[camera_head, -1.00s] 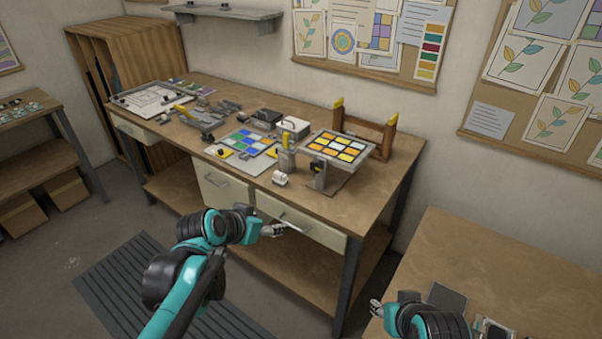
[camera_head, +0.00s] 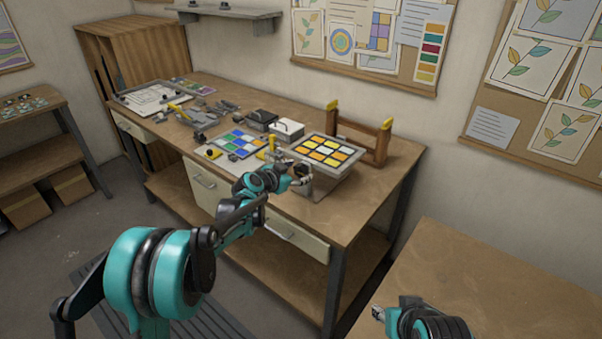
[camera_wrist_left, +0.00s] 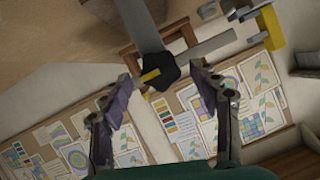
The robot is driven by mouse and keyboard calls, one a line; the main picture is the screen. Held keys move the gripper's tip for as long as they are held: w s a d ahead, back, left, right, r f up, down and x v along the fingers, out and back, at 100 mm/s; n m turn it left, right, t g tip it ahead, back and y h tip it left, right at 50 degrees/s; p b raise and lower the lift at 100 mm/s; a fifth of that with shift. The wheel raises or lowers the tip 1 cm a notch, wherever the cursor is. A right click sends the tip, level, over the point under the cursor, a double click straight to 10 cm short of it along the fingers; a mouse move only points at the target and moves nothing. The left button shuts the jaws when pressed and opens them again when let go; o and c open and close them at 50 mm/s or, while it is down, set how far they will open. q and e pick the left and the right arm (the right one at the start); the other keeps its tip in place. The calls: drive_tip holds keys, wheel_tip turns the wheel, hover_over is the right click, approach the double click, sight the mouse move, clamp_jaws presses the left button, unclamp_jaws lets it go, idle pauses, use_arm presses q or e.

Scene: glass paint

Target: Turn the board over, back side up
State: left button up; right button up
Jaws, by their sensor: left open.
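The board (camera_head: 325,151), a panel of orange, yellow and pale squares, sits face up on a stand at the right of the workbench. My left gripper (camera_head: 297,178) is open at the stand's near left side, below the board. In the left wrist view, a dark knob (camera_wrist_left: 157,70) on a grey bar lies between or just beyond the open fingers (camera_wrist_left: 160,78); I cannot tell if they touch it. The board's face does not show clearly there. My right gripper (camera_head: 378,313) is low at the right, over the other table, and its jaws are too small to read.
A blue and green panel (camera_head: 237,143) lies left of the stand, near a white-topped box (camera_head: 287,130). A wooden frame with yellow tips (camera_head: 362,144) stands close behind the board. Tools lie further left. The bench's front right corner is clear.

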use_arm(q)
drive_tip(key=shift+x, duration=1.15)
drive_tip(key=shift+r, duration=0.1)
drive_tip(key=shift+a, duration=0.1)
drive_tip(key=shift+c, duration=0.4)
clamp_jaws()
drive_tip(key=shift+a+r+n+g+h, duration=0.1)
drive_tip(key=shift+n+g+h, duration=0.2)
drive_tip(key=shift+n+h, duration=0.35)
drive_tip(key=shift+n, duration=0.35)
